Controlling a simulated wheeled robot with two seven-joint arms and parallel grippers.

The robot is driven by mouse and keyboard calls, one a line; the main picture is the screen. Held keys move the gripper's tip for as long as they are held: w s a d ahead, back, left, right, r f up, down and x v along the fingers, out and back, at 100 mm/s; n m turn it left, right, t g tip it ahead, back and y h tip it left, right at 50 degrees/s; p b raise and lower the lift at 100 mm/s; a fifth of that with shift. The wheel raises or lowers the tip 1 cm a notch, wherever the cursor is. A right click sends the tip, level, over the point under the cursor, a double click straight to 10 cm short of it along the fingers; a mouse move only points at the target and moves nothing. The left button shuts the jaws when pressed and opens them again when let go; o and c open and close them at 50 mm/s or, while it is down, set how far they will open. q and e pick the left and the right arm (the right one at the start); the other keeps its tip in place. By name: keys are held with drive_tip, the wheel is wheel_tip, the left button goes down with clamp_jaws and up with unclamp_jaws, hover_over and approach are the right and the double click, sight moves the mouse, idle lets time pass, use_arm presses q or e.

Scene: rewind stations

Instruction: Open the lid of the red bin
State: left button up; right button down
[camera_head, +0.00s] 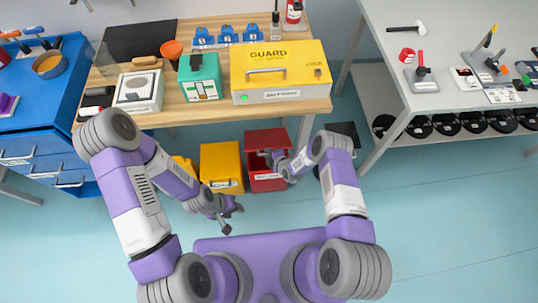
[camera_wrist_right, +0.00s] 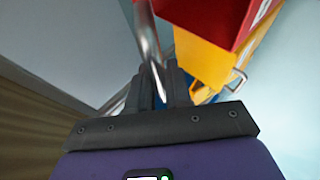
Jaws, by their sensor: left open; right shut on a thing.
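The red bin (camera_head: 266,139) stands on the floor under the front edge of the wooden table. Its upper part also shows in the right wrist view (camera_wrist_right: 212,16). My right gripper (camera_head: 274,158) is at the red bin, over its upper front part. In the right wrist view its fingers (camera_wrist_right: 162,88) are shut on a shiny metal bar (camera_wrist_right: 148,40), which looks like the bin's handle. Where the bar joins the bin is not clear. A dark patch shows by the gripper; I cannot tell how far the lid is raised. My left gripper (camera_head: 227,218) is open and empty, low and left of the bin.
A yellow bin (camera_head: 221,158) stands just left of the red bin, and another yellow one (camera_head: 186,166) is partly hidden by my left arm. A dark bin (camera_head: 343,132) is at the right. The wooden table (camera_head: 213,107) overhangs them. Floor in front is clear.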

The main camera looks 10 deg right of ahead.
drive_tip(key=shift+w+r, duration=0.1)
drive_tip(key=c, duration=1.1)
unclamp_jaws()
drive_tip(key=p+v, duration=0.2)
drive_tip(key=v, duration=0.5)
drive_tip(key=shift+s+d+r+p, duration=0.1)
drive_tip(key=shift+s+r+p, duration=0.05)
drive_tip(key=shift+s+p, duration=0.15)
drive_tip(key=shift+w, duration=0.1)
